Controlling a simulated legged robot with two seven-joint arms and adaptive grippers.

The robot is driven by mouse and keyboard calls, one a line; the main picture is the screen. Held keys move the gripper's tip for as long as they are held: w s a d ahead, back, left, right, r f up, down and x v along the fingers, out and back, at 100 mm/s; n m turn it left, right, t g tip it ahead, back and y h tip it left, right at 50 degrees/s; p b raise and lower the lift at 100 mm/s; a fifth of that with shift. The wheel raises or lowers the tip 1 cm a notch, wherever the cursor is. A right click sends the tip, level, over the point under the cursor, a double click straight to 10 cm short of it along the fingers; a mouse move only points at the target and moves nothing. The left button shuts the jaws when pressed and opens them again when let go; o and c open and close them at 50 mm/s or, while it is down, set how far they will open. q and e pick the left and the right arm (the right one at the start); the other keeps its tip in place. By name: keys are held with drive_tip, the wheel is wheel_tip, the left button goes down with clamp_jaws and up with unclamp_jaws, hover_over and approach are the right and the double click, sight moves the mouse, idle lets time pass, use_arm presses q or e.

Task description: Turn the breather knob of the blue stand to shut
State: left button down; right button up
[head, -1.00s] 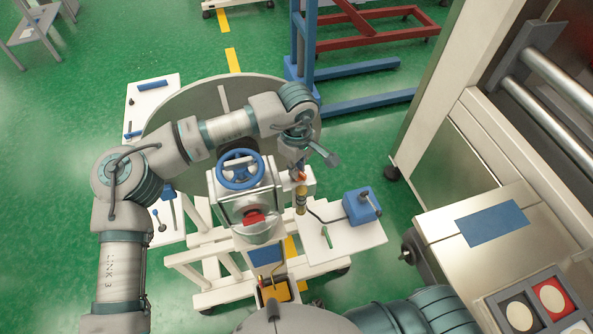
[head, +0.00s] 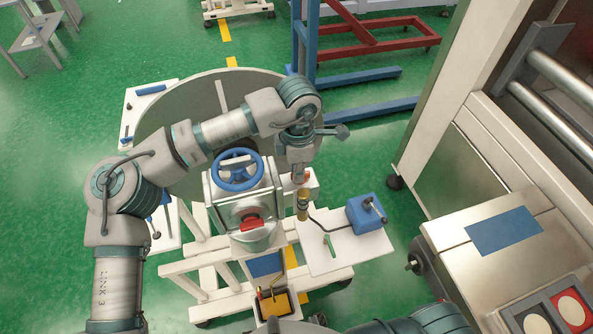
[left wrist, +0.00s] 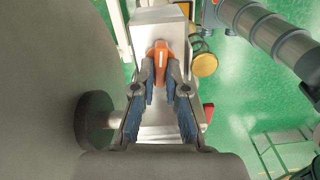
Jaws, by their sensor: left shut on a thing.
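The orange breather knob (left wrist: 160,55), with a pale mark on its top, sits on a light metal block (left wrist: 158,25) in the left wrist view. My left gripper (left wrist: 163,84) is shut on this knob, its blue-padded fingers on either side. In the head view my left gripper (head: 298,172) comes down from above beside the brass cylinder (head: 303,206), and mostly hides the knob. The blue handwheel (head: 238,170) tops the silver housing just left of it. My right gripper is not in view; only part of that arm shows at the bottom.
A white shelf (head: 345,252) at the right carries a blue box (head: 367,213) with a lever. A red knob (head: 251,224) sticks out of the housing's front. A large grey disc (head: 180,105) stands behind. The steel machine (head: 480,230) is on the right.

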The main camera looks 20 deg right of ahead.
use_arm(q)
drive_tip(key=shift+d+n, duration=0.1)
drive_tip(key=shift+n, duration=0.5)
drive_tip(key=shift+r, duration=0.1)
drive_tip(key=c, duration=1.3)
unclamp_jaws()
drive_tip(key=shift+o, duration=0.5)
drive_tip(key=shift+d, duration=0.2)
wheel_tip(320, 180, up, 12)
drive_tip(key=shift+d, duration=0.15)
drive_tip(key=shift+w, duration=0.15)
